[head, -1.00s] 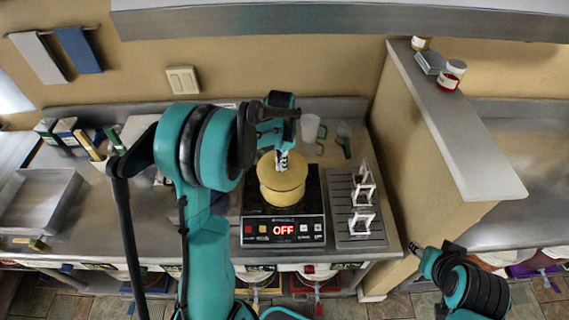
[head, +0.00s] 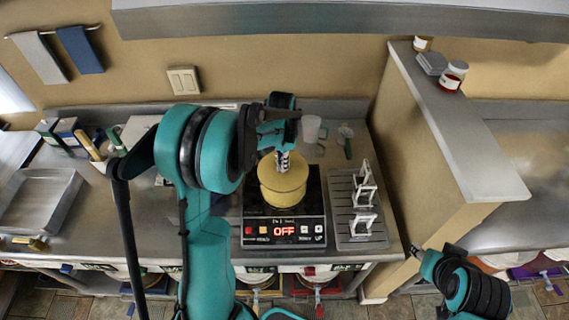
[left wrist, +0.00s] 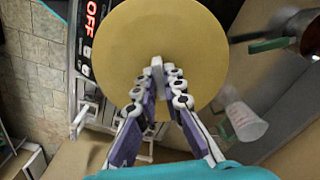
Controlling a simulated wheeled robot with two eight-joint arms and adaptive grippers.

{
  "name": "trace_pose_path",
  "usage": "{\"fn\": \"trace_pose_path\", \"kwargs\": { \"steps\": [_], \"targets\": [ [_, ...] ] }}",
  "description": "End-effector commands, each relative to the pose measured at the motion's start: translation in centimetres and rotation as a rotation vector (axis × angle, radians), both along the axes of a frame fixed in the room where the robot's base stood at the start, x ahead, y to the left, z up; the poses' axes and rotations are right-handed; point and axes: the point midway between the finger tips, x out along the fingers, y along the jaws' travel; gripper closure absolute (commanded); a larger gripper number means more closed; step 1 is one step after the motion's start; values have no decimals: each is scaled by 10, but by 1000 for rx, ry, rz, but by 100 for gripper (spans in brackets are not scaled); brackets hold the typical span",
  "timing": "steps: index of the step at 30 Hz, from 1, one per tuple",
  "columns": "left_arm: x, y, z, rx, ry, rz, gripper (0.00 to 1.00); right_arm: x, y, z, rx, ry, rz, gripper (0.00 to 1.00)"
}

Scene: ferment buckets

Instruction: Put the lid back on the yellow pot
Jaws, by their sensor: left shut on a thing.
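The yellow pot (head: 283,196) stands upright on the cooktop. Its round yellow lid (head: 270,172) is over the pot's mouth, level and lined up with it, with no clear gap. I cannot tell whether it is fully seated. My left gripper (head: 284,158) points down from above and is shut on the lid's knob. In the left wrist view the lid (left wrist: 150,35) fills the top middle and hides the pot. The fingers (left wrist: 160,85) close around the pale knob there. My right gripper (head: 416,250) is far off at the lower right, too small to read.
The cooktop (head: 283,231) shows a red OFF. A ribbed drain tray (head: 347,205) with white racks is on its right. A clear cup (head: 311,128) stands behind. A partition wall with a ledge (head: 460,140) rises at right. A metal tray (head: 35,200) lies at the left.

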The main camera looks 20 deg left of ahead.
Motion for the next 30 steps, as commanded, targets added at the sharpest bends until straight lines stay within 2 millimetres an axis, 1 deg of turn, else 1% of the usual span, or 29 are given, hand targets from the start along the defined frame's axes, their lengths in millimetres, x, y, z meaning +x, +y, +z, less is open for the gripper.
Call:
{"fn": "trace_pose_path", "kwargs": {
  "steps": [27, 28, 29, 30],
  "targets": [
    [0, 0, 0, 0, 0, 0, 100, 0, 0, -3, 0, 0, 0, 60],
    [0, 0, 0, 0, 0, 0, 86, 0, 0, -3, 0, 0, 0, 60],
    [0, 0, 0, 0, 0, 0, 78, 0, 0, -3, 0, 0, 0, 60],
    [0, 0, 0, 0, 0, 0, 68, 0, 0, -3, 0, 0, 0, 60]
  ]
}}
